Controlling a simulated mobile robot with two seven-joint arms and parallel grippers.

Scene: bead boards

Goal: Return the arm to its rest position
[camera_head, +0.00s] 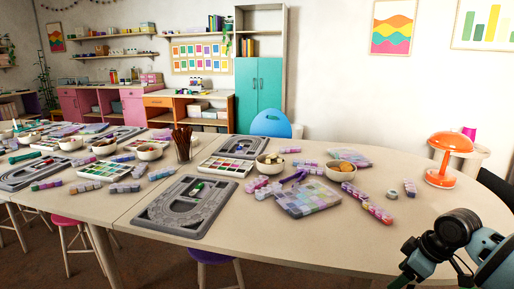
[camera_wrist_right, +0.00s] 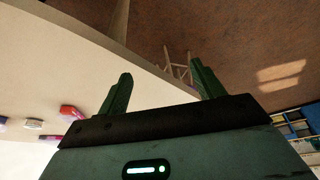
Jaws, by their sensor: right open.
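My right arm shows at the lower right of the head view, with the right gripper (camera_head: 404,274) at the table's front right edge, partly cut off by the frame. In the right wrist view the two green fingers of the right gripper (camera_wrist_right: 160,78) stand wide apart with nothing between them. Beyond the fingers are the table edge and the brown floor. The grey bead board (camera_head: 165,218) lies on the near table, well left of the right gripper, with a small green bead (camera_head: 198,186) on it. My left gripper is not in view.
The table (camera_head: 290,240) holds bead strips, bowls (camera_head: 340,172), bead trays (camera_head: 225,167), a pencil cup (camera_head: 183,146) and a second grey board (camera_head: 242,146). An orange lamp (camera_head: 442,178) stands near the right arm. The front right tabletop is clear. A blue chair (camera_head: 270,123) stands behind.

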